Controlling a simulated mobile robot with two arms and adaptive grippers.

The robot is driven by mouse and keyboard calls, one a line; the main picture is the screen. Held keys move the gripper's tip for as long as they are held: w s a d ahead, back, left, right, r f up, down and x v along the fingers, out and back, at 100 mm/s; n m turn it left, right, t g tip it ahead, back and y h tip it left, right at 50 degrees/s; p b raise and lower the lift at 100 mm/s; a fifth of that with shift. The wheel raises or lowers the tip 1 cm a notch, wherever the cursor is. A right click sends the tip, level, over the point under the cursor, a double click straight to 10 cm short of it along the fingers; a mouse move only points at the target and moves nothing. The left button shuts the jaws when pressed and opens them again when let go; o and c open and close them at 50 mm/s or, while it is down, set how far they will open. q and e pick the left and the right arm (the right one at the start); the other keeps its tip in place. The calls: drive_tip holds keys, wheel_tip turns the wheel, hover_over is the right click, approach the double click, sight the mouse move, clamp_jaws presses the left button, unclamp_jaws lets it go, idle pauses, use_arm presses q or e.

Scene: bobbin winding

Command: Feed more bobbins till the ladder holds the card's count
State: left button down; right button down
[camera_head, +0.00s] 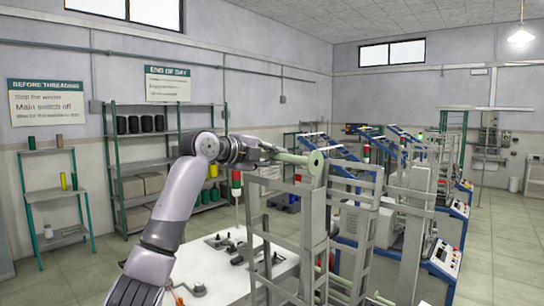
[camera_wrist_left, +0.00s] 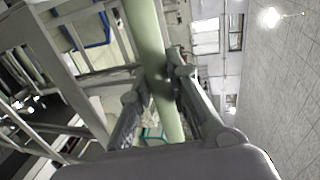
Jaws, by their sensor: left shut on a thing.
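A pale green bobbin (camera_head: 296,158), a long tube with a round end flange, is held in my left gripper (camera_head: 268,152). The left wrist view shows the two fingers (camera_wrist_left: 158,88) closed on both sides of the bobbin's tube (camera_wrist_left: 146,35). The bobbin is in the air, its flanged end beside the top of the grey ladder frame (camera_head: 316,225); I cannot tell whether they touch. Pale green lengths (camera_wrist_left: 30,66) show inside a grey frame at the left of the wrist view, too partly hidden to count. My right gripper is not in view. I cannot make out a count card.
A white-topped table (camera_head: 205,265) with small dark fittings stands below my left arm. A red-and-green signal light (camera_head: 236,185) rises behind it. Winding machines (camera_head: 445,260) line the right. Green shelves (camera_head: 140,170) and wall signs (camera_head: 47,101) are at the left. Open floor lies at far right.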

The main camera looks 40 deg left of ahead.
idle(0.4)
use_arm(q)
drive_tip(key=shift+f+b, duration=0.35)
drive_tip(key=shift+f, duration=0.1)
drive_tip(key=f+b, duration=0.2)
drive_tip(key=f, duration=0.3)
drive_tip(key=shift+w+b, duration=0.2)
drive_tip(key=shift+b, duration=0.15)
wheel_tip(320, 180, down, 6)
drive_tip(key=b, duration=0.3)
drive_tip(key=shift+w, duration=0.15)
